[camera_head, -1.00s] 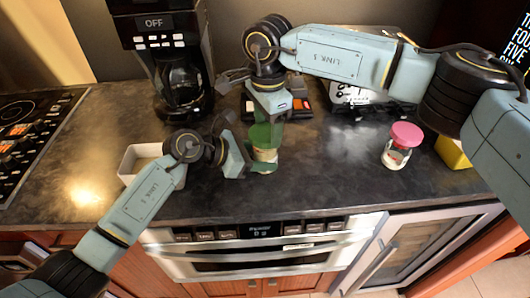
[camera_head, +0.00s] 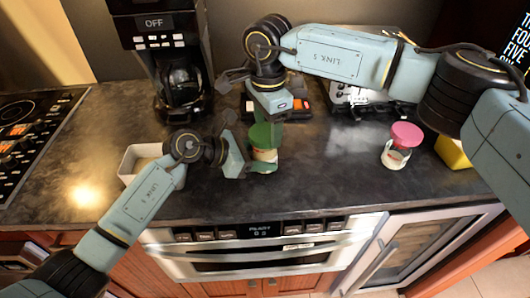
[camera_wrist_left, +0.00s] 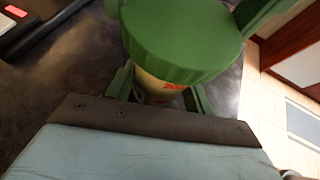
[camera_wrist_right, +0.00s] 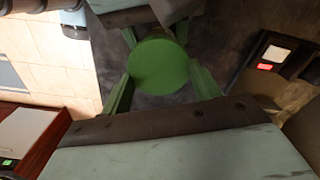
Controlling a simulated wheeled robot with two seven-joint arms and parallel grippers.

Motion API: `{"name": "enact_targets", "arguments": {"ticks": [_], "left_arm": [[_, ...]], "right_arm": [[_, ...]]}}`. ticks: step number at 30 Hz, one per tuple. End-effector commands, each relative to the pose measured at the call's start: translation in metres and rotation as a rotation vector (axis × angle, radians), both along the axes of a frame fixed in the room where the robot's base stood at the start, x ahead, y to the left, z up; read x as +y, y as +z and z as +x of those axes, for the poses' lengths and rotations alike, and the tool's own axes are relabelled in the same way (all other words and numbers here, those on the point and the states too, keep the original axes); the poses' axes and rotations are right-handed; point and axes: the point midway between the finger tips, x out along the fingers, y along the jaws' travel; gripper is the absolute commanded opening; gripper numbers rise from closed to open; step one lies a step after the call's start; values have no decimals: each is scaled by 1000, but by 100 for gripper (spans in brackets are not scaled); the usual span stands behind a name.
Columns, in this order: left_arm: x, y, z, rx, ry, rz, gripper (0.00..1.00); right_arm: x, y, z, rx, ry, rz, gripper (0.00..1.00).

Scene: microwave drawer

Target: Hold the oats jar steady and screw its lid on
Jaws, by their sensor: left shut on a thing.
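The oats jar (camera_head: 264,156) stands upright on the counter, pale with a wide green lid (camera_head: 264,133) on top. My left gripper (camera_head: 260,166) is shut on the jar from the left, low on its body. In the left wrist view the lid (camera_wrist_left: 180,38) hides most of the jar (camera_wrist_left: 160,88). My right gripper (camera_head: 270,120) points down over the jar. In the right wrist view its green fingers (camera_wrist_right: 160,75) are apart, one on each side of the lid (camera_wrist_right: 158,66). I cannot tell whether they touch it, or how tightly the lid sits.
A jar with a pink lid (camera_head: 406,134) stands to the right, near a yellow object (camera_head: 453,152). A white container (camera_head: 136,157) is left, behind my left arm. A coffee maker (camera_head: 176,90) stands at the back. The counter between the two jars is clear.

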Motion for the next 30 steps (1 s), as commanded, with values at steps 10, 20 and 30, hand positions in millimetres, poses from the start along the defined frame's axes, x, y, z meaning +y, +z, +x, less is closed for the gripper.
{"name": "enact_targets", "arguments": {"ticks": [10, 20, 30], "left_arm": [[0, -1, 0, 1, -1, 1, 11], [0, 0, -1, 0, -2, 1, 11], [-1, -1, -2, 1, -5, 1, 11]], "right_arm": [[0, 0, 0, 0, -54, 0, 33], [0, 0, 1, -2, -387, 1, 33], [-1, 0, 2, -6, -685, 2, 33]]}}
